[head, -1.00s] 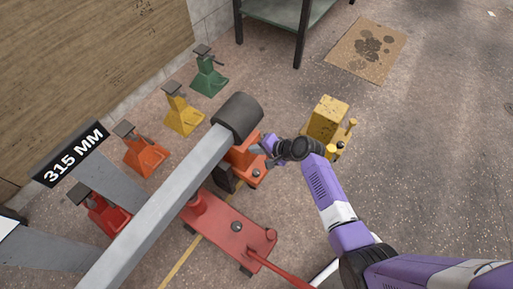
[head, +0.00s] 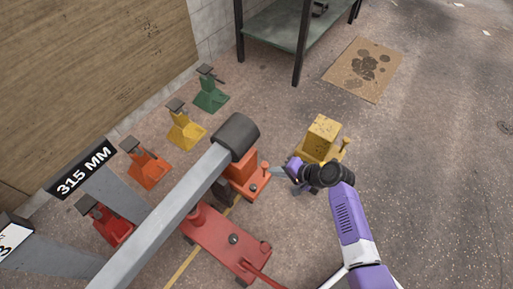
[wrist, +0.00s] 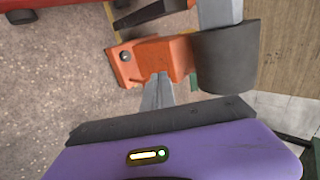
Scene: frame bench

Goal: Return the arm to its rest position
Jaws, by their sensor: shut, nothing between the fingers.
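My gripper (head: 279,173) is at the end of my purple arm, near the middle of the head view. Its fingers are shut with nothing between them. They point left toward an orange block-like stand (head: 243,172) under the padded end of a grey beam (head: 165,208). In the wrist view the shut fingertips (wrist: 160,80) overlap the orange stand (wrist: 180,57); I cannot tell whether they touch it. The black pad (wrist: 226,55) of the beam is just right of the fingers there. A yellow block-like stand (head: 318,138) is just behind my gripper in the head view.
A red floor jack (head: 220,238) lies below the beam. Red, orange, yellow (head: 184,132) and green (head: 210,97) stands line the wall. A dark green bench (head: 290,28) is at the back, with a stained cardboard sheet (head: 364,69) beside it. The floor on the right is clear.

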